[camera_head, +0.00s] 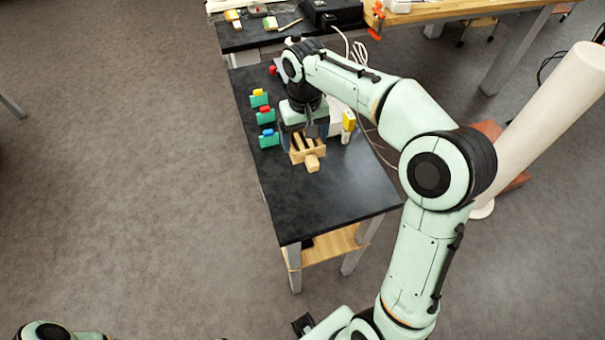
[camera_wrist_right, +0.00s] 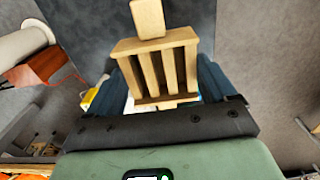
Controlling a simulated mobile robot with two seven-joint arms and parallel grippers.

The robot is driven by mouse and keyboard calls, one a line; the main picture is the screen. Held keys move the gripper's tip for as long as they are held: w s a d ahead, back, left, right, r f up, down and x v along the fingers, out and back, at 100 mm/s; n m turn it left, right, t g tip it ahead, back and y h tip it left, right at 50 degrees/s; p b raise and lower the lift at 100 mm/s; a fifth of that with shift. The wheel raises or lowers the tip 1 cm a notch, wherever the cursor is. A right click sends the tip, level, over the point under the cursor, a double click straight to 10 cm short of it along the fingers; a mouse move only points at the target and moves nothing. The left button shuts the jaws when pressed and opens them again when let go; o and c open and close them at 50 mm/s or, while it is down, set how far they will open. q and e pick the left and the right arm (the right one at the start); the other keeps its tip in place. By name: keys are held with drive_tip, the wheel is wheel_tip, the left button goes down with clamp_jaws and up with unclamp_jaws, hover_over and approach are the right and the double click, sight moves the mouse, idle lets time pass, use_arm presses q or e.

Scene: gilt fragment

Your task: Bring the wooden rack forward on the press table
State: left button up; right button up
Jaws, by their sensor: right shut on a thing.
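The wooden rack (camera_head: 312,160) is a small pale slatted frame with a block sticking out at its near end, on or just above the black press table (camera_head: 325,205). My right gripper (camera_head: 305,137) reaches down over the rack's far part and is shut on it. In the right wrist view the rack (camera_wrist_right: 155,45) sits between the two dark blue fingers of the gripper (camera_wrist_right: 168,85), its slats running away from the palm. I cannot tell whether the rack touches the tabletop.
Green blocks with yellow, red and blue tops (camera_head: 266,115) stand left of the rack. A white box (camera_head: 336,127) and a yellow item (camera_head: 349,120) stand to its right. The table's near part is clear. A black machine (camera_head: 332,12) stands beyond.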

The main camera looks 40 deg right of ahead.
use_arm(q)
drive_tip(key=shift+s+f+b, duration=0.35)
drive_tip(key=shift+f, duration=0.2)
drive_tip(key=shift+s+f+b, duration=0.3)
drive_tip(key=shift+f+b, duration=0.05)
drive_tip(key=shift+f, duration=0.2)
use_arm(e)
drive_tip(key=shift+f, duration=7.1)
drive_tip(key=shift+f, duration=0.2)
drive_tip(key=o, duration=0.9)
use_arm(q)
drive_tip(key=shift+s+f, duration=0.1)
use_arm(e)
drive_tip(key=shift+r, duration=0.1)
